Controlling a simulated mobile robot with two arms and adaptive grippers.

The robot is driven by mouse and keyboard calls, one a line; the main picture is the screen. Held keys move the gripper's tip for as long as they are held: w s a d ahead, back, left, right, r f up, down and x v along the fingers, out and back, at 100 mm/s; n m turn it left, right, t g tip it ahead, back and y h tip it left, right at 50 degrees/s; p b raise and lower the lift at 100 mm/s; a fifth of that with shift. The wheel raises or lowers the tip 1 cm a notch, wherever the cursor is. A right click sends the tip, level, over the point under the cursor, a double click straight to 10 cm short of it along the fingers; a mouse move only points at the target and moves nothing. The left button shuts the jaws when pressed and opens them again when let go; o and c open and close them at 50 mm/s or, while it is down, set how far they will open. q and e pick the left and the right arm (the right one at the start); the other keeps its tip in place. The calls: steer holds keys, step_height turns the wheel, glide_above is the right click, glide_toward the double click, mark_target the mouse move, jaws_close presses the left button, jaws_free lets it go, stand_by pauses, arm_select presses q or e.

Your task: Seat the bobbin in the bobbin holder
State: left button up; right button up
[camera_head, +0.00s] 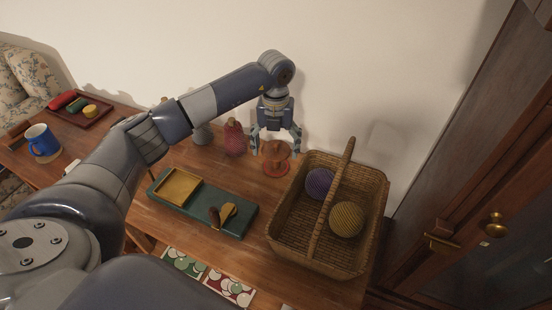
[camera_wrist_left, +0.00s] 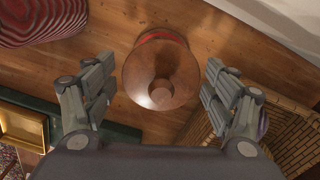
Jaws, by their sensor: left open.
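A reddish-brown wooden spool, apparently the bobbin (camera_head: 276,168), stands upright on the table near the wall, left of the basket. In the left wrist view its round top and central knob (camera_wrist_left: 160,93) lie between the fingers, with a red band partly visible beneath the top. My left gripper (camera_head: 276,150) points down over it, open, with one finger on each side and gaps in the wrist view. A green board (camera_head: 240,222) with a yellow tray (camera_head: 178,188) lies at front left; I cannot tell whether it is the bobbin holder. My right gripper is not in view.
A wicker basket (camera_head: 375,187) with purple (camera_head: 319,183) and yellow (camera_head: 346,219) balls stands close right. A red cone (camera_head: 235,139) stands close left. A blue mug (camera_head: 42,142) and a tray with colored pieces (camera_head: 101,117) are far left. A dark cabinet (camera_head: 465,180) borders the right.

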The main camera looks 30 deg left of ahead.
mark_target(276, 158)
arm_select(q)
step_height(276, 158, down, 5)
steer(key=shift+s+d+r, duration=0.1)
steer(key=shift+r, duration=0.05)
steer(key=c, duration=0.9)
steer(key=shift+c, duration=0.2)
